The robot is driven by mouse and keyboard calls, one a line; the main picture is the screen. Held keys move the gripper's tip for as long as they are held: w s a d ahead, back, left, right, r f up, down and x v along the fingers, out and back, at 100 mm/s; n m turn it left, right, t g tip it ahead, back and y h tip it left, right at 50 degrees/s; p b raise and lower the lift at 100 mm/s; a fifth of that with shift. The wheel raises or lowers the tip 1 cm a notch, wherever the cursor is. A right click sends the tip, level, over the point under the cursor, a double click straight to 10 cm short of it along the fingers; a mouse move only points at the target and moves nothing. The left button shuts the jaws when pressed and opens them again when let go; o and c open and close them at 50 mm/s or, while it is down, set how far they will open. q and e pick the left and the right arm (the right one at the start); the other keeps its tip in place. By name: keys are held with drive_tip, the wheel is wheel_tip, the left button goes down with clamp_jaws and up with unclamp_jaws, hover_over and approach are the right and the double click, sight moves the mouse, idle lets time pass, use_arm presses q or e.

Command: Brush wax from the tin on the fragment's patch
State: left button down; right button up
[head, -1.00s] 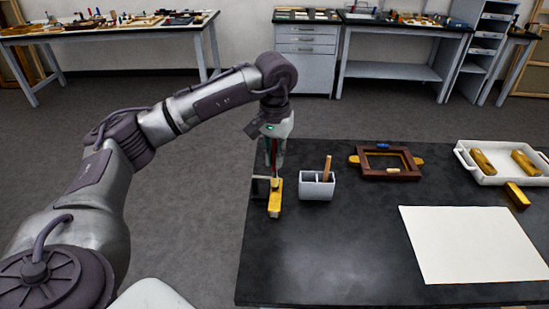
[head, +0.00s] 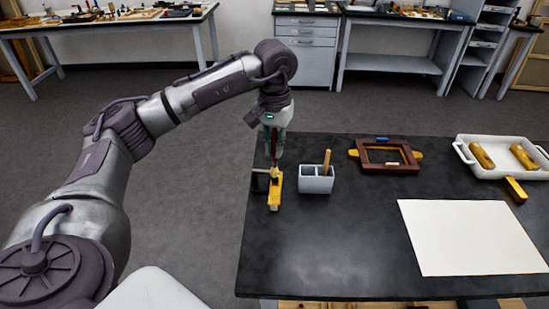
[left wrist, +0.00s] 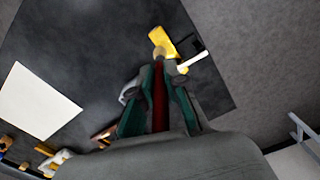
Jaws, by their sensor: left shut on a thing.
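My left gripper (head: 274,151) is shut on a brush with a dark red handle (left wrist: 159,98), held upright, bristles down. Its pale tip (left wrist: 160,51) is at a yellow gilt piece (head: 275,194), which looks like the fragment and lies near the table's left edge. The yellow piece also shows in the left wrist view (left wrist: 160,35). I cannot tell whether the bristles touch it. A dark block (head: 260,183) with a pale edge stands beside the piece. The patch cannot be made out, and I cannot identify the tin. My right gripper is out of view.
A grey divided holder (head: 316,184) with a wooden stick stands right of the fragment. Farther right are a brown frame (head: 362,155), a white tray (head: 464,153) with yellow pieces, another yellow piece (head: 515,190) and a white sheet (head: 470,238). The table's front middle is clear.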

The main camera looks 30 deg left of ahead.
use_arm(q)
wheel_tip(320, 180, down, 7)
drive_tip(key=s+b, duration=0.1)
drive_tip(key=b, duration=0.4)
drive_tip(key=shift+s+d, duration=0.15)
drive_tip(key=shift+d, duration=0.25)
drive_tip(key=shift+f+b, duration=1.05)
idle(0.4)
